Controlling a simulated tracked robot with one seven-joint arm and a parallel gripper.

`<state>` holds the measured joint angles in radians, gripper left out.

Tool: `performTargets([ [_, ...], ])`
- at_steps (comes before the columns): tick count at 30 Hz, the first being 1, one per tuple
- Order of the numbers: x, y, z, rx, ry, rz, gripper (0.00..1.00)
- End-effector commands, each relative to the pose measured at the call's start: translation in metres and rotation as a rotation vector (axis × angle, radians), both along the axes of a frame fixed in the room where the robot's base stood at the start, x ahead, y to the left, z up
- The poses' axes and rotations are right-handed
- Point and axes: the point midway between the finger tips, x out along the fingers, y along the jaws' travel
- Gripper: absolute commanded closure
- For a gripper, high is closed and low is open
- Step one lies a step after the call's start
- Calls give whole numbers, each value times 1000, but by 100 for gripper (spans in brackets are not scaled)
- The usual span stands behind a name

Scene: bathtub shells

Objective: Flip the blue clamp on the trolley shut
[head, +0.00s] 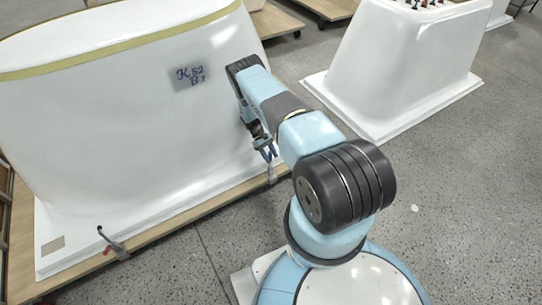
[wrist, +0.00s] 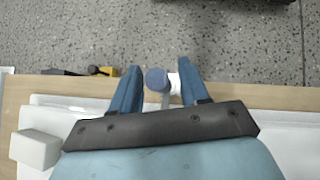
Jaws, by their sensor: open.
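The blue clamp's round blue-grey handle end (wrist: 157,79) shows in the wrist view, pointing toward the camera, with a grey metal part below it. It stands at the trolley's wooden edge (wrist: 275,98). My gripper (wrist: 160,66) is open, with one blue finger on each side of the handle; I cannot tell whether either finger touches it. In the head view my gripper (head: 267,154) hangs over the trolley's right end, just above a grey part of the clamp (head: 272,177). The rest of the clamp is hidden by my gripper.
A large white tub shell (head: 120,130) with a marked patch stands on the trolley. A clamp with a dark handle (head: 112,242) is at its front left corner. A yellow and black object (wrist: 100,71) lies along the edge. A second shell (head: 400,65) stands right; grey floor lies between.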

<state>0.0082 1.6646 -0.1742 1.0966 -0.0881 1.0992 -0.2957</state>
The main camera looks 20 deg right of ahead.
Motion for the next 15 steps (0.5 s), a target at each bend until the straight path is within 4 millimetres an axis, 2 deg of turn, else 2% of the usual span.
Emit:
performTargets([
  [7,1,0,8,0,-1,0,55],
  [12,2,0,30,0,-1,0,55],
  [15,-8,2,42,1,2,0,55],
])
